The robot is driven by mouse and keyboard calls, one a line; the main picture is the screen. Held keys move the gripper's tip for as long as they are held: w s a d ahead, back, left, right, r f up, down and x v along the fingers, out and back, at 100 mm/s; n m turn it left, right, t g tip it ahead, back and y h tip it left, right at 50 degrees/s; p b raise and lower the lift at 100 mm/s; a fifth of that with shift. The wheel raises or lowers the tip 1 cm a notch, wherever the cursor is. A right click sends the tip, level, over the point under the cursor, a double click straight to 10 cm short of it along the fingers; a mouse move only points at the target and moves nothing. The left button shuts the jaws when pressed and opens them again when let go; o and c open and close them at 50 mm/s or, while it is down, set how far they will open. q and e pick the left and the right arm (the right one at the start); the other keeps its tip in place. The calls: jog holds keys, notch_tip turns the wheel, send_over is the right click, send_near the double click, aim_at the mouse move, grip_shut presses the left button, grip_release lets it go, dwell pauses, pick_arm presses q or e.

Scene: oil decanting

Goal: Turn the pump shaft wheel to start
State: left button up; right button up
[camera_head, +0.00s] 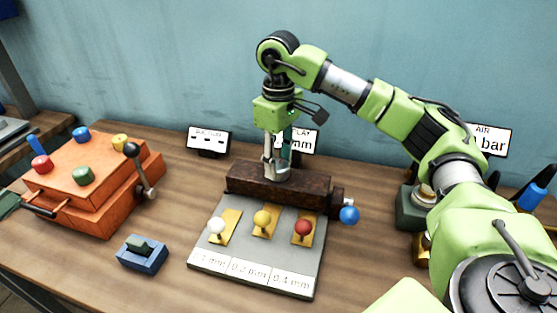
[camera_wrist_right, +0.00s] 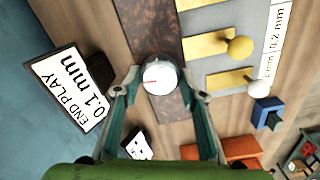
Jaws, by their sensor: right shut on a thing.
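The pump shaft wheel (camera_wrist_right: 159,76) is a pale round disc with a short red mark. In the head view it sits low between my fingers, on top of a dark brown block (camera_head: 240,181). My right gripper (camera_head: 277,172) points straight down over the block. In the right wrist view its two fingers (camera_wrist_right: 158,88) lie on either side of the wheel and are shut on it. A display sign reading "END PLAY 0.1 mm" (camera_wrist_right: 70,85) stands beside the block; in the head view my gripper partly hides this sign (camera_head: 308,143). My left gripper is not in view.
A grey plate (camera_head: 213,259) with white, yellow and red knobbed shims lies in front of the block. A blue knob (camera_head: 349,215) sticks out at its right. An orange box (camera_head: 110,195) with coloured knobs and a lever stands left, near a small blue switch (camera_head: 143,254).

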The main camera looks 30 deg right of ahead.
aim_at(279, 164)
jog(key=o, duration=1.1)
notch_tip(279, 164, up, 12)
jog(key=shift+f, duration=0.1)
